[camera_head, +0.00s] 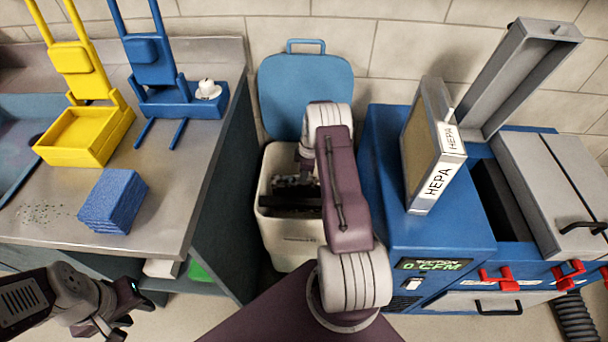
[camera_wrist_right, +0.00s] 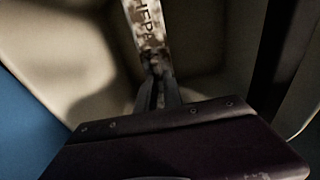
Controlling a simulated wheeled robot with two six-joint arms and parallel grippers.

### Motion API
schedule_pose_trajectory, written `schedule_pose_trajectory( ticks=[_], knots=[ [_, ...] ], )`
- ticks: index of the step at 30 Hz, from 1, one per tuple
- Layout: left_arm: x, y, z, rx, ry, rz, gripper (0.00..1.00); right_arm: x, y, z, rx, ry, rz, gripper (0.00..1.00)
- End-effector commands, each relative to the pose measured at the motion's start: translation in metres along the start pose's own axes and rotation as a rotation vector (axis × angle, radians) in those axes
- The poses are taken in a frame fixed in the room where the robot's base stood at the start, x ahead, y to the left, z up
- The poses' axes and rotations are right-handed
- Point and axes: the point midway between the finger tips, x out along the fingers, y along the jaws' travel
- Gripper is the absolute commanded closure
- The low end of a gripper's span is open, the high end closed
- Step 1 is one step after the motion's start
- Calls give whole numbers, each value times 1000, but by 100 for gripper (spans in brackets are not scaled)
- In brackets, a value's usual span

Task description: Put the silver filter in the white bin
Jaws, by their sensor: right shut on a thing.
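The white bin (camera_head: 288,246) stands open on the floor between the counter and the blue machine. My right arm reaches down into it from above. In the right wrist view, my right gripper (camera_wrist_right: 155,88) is shut on the silver filter (camera_wrist_right: 147,28), a narrow piece with a HEPA label and dark grime. The filter is inside the bin, between its pale walls (camera_wrist_right: 60,50). In the head view my right wrist hides most of the filter. My left gripper (camera_head: 128,308) is empty and looks open, low at the left in front of the counter.
The bin's blue lid (camera_head: 300,85) stands raised behind it. Another HEPA-labelled filter (camera_head: 433,165) stands on the blue machine (camera_head: 385,215), right of my arm. The counter holds a blue sponge block (camera_head: 113,202), a yellow holder (camera_head: 85,135) and a blue holder (camera_head: 160,85).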

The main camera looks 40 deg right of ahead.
Motion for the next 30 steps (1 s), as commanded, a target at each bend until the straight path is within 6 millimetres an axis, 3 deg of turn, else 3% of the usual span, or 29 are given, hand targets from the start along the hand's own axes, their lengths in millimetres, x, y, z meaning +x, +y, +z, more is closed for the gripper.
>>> schedule_pose_trajectory(
  ticks=[4,5,7,17,27,30],
  knots=[
    [0,0,0,0,0,0,64,-1,0,0,0,0,1,100],
    [0,0,0,0,0,0,64,-1,0,0,0,0,1,81],
    [0,0,0,0,0,0,64,-1,0,0,0,0,1,64],
    [-1,0,0,0,0,0,64,-3,0,0,0,0,0,64],
    [-20,0,-2,0,0,0,64,-73,1,0,1,1,3,64],
    [-22,0,-2,0,0,0,64,-85,1,0,1,1,2,64]
  ],
)
